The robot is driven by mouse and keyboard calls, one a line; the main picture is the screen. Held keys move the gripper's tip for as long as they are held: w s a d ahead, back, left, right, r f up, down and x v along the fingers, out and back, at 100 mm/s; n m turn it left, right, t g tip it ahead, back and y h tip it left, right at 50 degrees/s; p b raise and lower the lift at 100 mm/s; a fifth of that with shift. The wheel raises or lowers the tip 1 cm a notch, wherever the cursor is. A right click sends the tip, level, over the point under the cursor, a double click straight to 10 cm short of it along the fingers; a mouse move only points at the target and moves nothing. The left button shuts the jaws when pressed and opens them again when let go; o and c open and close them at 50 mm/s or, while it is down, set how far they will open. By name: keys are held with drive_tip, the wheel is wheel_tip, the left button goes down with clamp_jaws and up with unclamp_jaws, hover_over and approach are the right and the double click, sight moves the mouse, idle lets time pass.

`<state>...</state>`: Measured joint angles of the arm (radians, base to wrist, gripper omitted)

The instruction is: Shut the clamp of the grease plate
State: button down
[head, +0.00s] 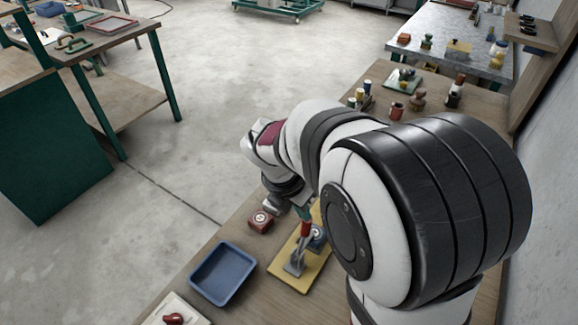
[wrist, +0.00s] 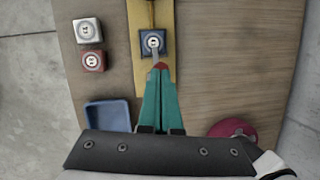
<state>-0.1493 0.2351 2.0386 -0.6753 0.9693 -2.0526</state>
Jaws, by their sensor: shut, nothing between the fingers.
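The yellow plate (head: 285,279) lies on the bench and also shows in the wrist view (wrist: 136,14). A metal clamp (head: 294,266) with a red handle (head: 305,231) stands on it; the handle points up, slightly tilted. A blue square block (head: 319,234) with a round white label sits on the plate beside the clamp; it also shows in the wrist view (wrist: 146,50). My gripper (wrist: 160,71) is shut and empty, its teal fingers together. A red tip shows at the fingertips, in front of the blue block. Whether the fingers touch the handle I cannot tell.
A red block (wrist: 93,61) and a white block (wrist: 87,29) stand left of the plate in the wrist view. A blue tray (head: 223,272) lies left of the plate. A magenta round thing (wrist: 233,128) is at right. Bare bench lies right of the plate in the wrist view.

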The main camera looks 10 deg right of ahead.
drive_tip(key=v, duration=1.3)
drive_tip(key=shift+w+r, duration=0.1)
drive_tip(key=s+f+m+y, duration=0.2)
drive_tip(key=s+f+m, duration=0.2)
drive_tip(key=s+m, duration=0.6)
drive_tip(key=s+a+f+m+g+y, duration=0.1)
drive_tip(key=s+f+m+y, duration=0.2)
drive_tip(key=s+m, duration=0.8)
drive_tip(key=f+m, duration=0.1)
drive_tip(key=m, duration=0.9)
drive_tip(key=shift+s+g, duration=0.2)
drive_tip(key=shift+g, duration=0.1)
